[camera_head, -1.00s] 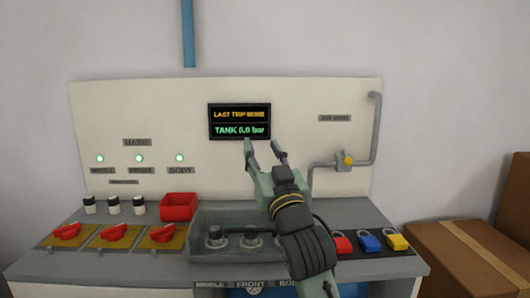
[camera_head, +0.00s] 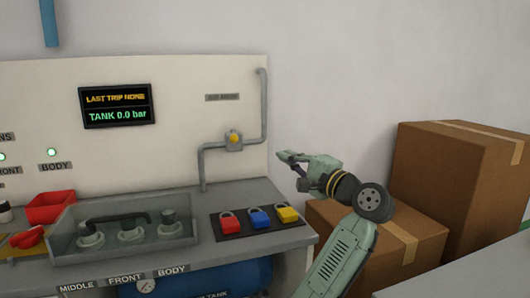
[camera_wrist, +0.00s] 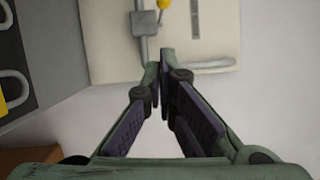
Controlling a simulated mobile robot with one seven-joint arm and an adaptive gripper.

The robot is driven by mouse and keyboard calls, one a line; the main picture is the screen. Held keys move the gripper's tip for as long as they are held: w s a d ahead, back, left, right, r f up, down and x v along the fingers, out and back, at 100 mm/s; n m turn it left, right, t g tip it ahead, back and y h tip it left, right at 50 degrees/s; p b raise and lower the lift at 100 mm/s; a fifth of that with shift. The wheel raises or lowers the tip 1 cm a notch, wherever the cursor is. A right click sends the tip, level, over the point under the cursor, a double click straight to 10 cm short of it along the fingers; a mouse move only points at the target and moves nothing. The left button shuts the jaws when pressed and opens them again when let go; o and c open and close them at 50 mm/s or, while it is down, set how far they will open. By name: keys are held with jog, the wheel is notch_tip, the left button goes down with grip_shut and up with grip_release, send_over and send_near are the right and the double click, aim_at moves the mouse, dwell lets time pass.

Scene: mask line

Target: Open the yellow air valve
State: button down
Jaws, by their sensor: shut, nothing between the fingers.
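The yellow air valve (camera_head: 234,139) sits on a grey fitting in the pipe on the cream back panel. In the wrist view the yellow handle (camera_wrist: 163,4) shows at the top edge, partly cut off, above its grey valve body (camera_wrist: 146,24). My gripper (camera_head: 281,155) is to the right of the valve in the head view, apart from it, pointing left toward the panel. Its fingers (camera_wrist: 160,62) are closed together in the wrist view with nothing between them. The screen (camera_head: 117,106) reads TANK 0.0 bar.
Red, blue and yellow padlocks (camera_head: 259,218) lie on a dark mat below the valve. Cardboard boxes (camera_head: 448,170) are stacked at the right, behind my arm. The wall between panel and boxes is bare.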

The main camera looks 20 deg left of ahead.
aim_at(234, 135)
jog(key=s+a+p+x, duration=0.1)
jog(key=s+p+x, duration=0.1)
jog(key=x, duration=1)
jog(key=shift+a+m+g+y+p, duration=0.3)
jog(key=shift+p, duration=0.3)
jog(key=shift+s+a, duration=0.15)
jog(key=shift+s, duration=0.05)
jog(key=shift+s+a+m+t+h, duration=0.2)
jog(key=shift+m+t+h, duration=0.2)
jog(key=shift+t, duration=0.2)
